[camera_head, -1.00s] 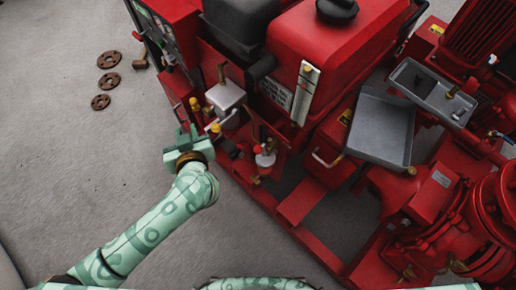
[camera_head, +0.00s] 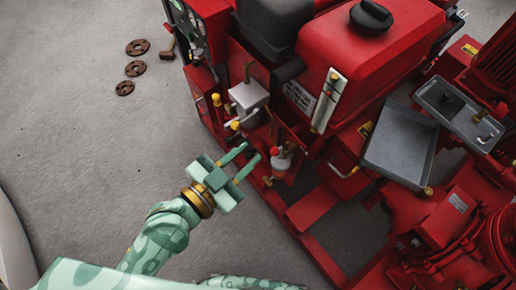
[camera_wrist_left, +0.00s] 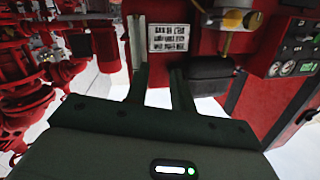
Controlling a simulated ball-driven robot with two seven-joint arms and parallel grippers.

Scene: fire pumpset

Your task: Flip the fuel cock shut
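My left gripper (camera_head: 251,152) is open and empty, its two fingers apart and pointing up and right toward the red pumpset. Its fingertips lie in the picture close to a small white bowl with a red top (camera_head: 281,160); I cannot tell whether they touch. Small brass fittings (camera_head: 268,181) sit just below the bowl. A yellow-knobbed fitting (camera_head: 236,125) is below the white box (camera_head: 249,95). I cannot tell for sure which fitting is the fuel cock. In the left wrist view the gripper (camera_wrist_left: 160,68) shows a gap between its fingers. My right gripper is not in view.
The red tank (camera_head: 370,55) with a black cap stands behind the bowl. A grey tray (camera_head: 400,145) is to the right. A red base rail (camera_head: 320,255) runs along the front.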

